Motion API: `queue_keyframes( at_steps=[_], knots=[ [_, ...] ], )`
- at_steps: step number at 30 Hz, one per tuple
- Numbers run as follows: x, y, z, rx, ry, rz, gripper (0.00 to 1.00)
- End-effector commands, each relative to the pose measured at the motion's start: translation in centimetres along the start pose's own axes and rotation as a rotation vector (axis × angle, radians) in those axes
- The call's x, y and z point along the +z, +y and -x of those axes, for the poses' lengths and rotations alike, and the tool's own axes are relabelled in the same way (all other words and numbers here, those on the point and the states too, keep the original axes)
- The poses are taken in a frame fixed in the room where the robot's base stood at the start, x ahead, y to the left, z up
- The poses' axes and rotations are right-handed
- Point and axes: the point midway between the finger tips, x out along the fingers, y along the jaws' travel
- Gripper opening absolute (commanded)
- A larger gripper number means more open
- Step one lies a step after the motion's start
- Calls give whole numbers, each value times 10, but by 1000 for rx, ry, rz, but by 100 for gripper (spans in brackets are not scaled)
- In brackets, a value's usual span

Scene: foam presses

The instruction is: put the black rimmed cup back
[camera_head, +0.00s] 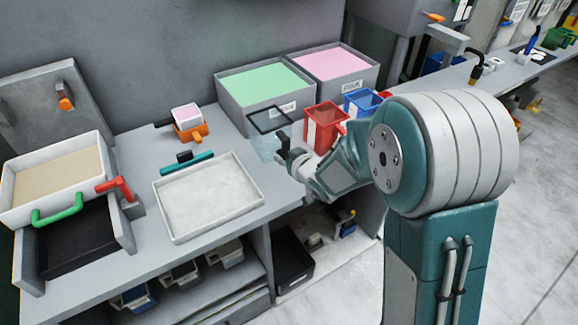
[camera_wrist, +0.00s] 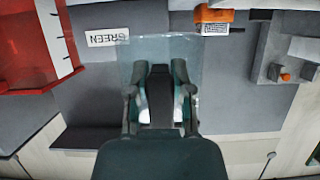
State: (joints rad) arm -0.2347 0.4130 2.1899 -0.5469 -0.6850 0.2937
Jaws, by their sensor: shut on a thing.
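The black rimmed cup (camera_head: 268,120) is clear with a dark square rim. It is in front of the green-filled bin, left of the red cup. My gripper (camera_head: 284,148) is at its right side and shut on it. In the wrist view the cup's clear wall (camera_wrist: 165,48) spreads across and beyond my gripper's fingertips (camera_wrist: 159,70). Whether the cup's base touches the bench cannot be told.
A red cup (camera_head: 321,128) and a blue cup (camera_head: 361,102) stand to the right. Behind are the green-filled bin (camera_head: 238,112) and the pink-filled bin (camera_head: 365,80). A white tray (camera_head: 259,199) and an orange holder (camera_head: 190,132) are left.

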Motion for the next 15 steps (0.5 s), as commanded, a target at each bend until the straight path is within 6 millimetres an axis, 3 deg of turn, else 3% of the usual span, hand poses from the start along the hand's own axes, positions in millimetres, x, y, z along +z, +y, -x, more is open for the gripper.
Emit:
queue_keyframes(
  at_steps=[6, 12, 15],
  knots=[
    [20, 23, -20, 1, 4, -4, 0],
    [28, 27, -31, 1, 1, 0, 0],
    [43, 25, -38, 0, -2, -1, 0]
  ],
)
